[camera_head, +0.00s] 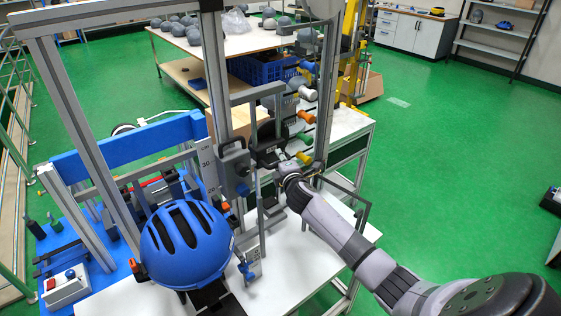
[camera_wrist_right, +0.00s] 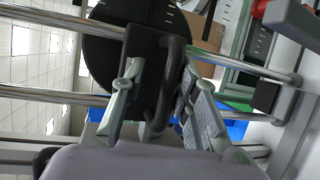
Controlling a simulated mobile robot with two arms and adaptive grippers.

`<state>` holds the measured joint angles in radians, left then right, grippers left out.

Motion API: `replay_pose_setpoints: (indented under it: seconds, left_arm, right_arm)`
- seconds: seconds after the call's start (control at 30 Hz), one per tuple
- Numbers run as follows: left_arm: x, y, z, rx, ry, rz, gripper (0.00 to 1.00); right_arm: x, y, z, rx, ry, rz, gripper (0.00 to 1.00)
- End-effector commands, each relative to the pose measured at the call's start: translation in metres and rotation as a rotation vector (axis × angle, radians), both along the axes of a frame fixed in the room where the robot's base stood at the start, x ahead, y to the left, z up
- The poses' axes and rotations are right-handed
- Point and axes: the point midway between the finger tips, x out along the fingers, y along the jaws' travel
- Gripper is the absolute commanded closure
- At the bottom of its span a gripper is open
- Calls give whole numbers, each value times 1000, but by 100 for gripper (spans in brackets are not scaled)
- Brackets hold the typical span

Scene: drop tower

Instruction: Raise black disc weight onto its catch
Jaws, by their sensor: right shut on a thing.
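The black disc weight (camera_wrist_right: 103,58) fills the upper left of the right wrist view, beside shiny metal guide rods. A black handle (camera_wrist_right: 172,88) stands out from it. My right gripper (camera_wrist_right: 163,80) has its two fingers on either side of this handle and is shut on it. In the head view my right gripper (camera_head: 287,177) reaches the tower's right side, just below the dark parts between the posts. The disc is mostly hidden there. I cannot tell which part is its catch. My left gripper is not in view.
A blue helmet (camera_head: 187,245) sits at the tower's foot. Several coloured knobs, among them a yellow one (camera_head: 303,157) and an orange one (camera_head: 305,116), stick out just above my right gripper. A metal post (camera_head: 214,75) stands left of it. Green floor (camera_head: 450,160) is clear at right.

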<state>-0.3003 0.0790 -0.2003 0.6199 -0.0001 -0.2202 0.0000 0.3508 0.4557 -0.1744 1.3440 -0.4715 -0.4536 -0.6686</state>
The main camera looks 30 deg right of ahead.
Motion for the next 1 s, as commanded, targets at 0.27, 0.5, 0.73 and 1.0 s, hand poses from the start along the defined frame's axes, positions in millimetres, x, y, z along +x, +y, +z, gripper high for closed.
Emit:
replay_pose_setpoints:
  seconds: [0.27,0.5,0.73,1.0]
  left_arm:
    - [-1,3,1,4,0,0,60]
    - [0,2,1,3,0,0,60]
    - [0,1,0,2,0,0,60]
    - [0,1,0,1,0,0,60]
  right_arm:
    - [2,-3,9,-6,-14,-2,79]
    - [-14,3,10,-6,-12,-1,79]
    - [-53,17,15,-4,-7,2,79]
    - [-95,32,20,0,-2,1,79]
